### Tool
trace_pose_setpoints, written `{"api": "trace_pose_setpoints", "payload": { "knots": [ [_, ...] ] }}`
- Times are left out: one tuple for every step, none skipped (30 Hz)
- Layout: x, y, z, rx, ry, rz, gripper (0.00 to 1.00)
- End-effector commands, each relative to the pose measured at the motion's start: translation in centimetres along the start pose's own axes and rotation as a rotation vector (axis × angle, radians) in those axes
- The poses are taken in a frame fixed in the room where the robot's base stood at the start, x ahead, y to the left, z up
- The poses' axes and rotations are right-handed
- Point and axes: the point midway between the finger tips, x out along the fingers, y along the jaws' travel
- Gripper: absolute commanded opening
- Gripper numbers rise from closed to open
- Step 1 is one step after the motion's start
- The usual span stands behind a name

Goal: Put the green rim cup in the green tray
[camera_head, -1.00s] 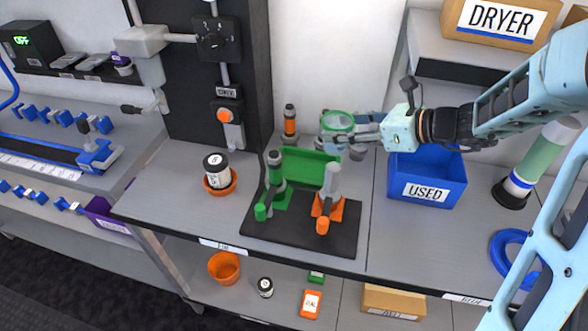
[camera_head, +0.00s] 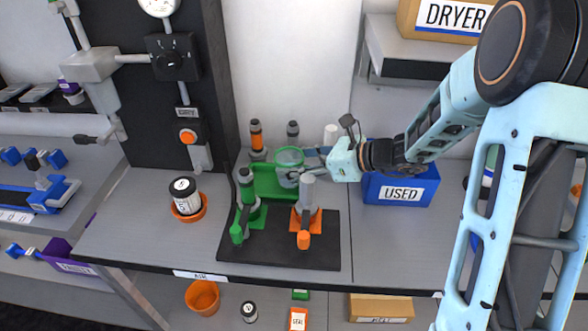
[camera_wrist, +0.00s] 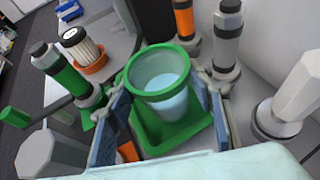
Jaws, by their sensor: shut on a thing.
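The green rim cup (camera_wrist: 159,83) is a clear cup with a green rim, and it sits between the two fingers of my gripper (camera_wrist: 160,115) in the wrist view. In the head view the cup (camera_head: 289,160) is at the end of my gripper (camera_head: 305,172), which is shut on it. The green tray (camera_wrist: 180,138) is below and around the cup in the wrist view. In the head view the tray (camera_head: 266,182) is partly behind the cup. The cup is over the tray; I cannot tell whether it touches the tray's floor.
A green valve (camera_head: 245,195) and a grey-and-orange valve (camera_head: 307,200) stand on the black mat (camera_head: 270,248) in front of the tray. Bottles (camera_head: 256,137) stand behind. The blue USED bin (camera_head: 400,188) is right, and a labelled jar (camera_head: 183,193) in an orange dish is left.

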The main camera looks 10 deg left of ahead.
Motion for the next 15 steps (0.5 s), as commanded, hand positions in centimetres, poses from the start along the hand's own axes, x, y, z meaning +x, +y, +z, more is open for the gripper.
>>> {"api": "trace_pose_setpoints", "payload": {
  "knots": [
    [0.5, 0.0, -0.9, 0.004, 0.000, 0.002, 0.21],
    [0.6, 0.1, -1.3, 0.003, 0.001, 0.002, 0.21],
    [0.8, 0.1, -1.6, 0.003, 0.001, 0.002, 0.21],
    [0.8, 0.0, -1.7, 0.002, 0.000, 0.001, 0.21],
    [0.8, 0.0, -1.6, 0.000, 0.000, 0.001, 0.21],
    [0.8, 0.0, -1.6, -0.001, 0.000, 0.000, 0.21],
    [0.8, 0.0, -1.6, -0.001, 0.000, 0.000, 0.21],
    [0.8, 0.0, -1.6, -0.001, 0.000, 0.000, 0.21],
    [0.8, 0.0, -1.6, -0.001, 0.000, 0.000, 0.21],
    [0.8, 0.0, -1.6, 0.000, 0.000, 0.000, 0.21],
    [0.8, 0.0, -1.6, 0.000, 0.000, 0.000, 0.21],
    [0.8, 0.0, -1.8, 0.000, 0.000, 0.000, 0.21],
    [0.9, 0.0, -1.9, 0.000, 0.000, 0.000, 0.21],
    [0.9, 0.0, -2.0, 0.000, 0.000, 0.000, 0.21],
    [0.9, 0.0, -1.9, 0.000, 0.000, 0.000, 0.50]
  ]
}}
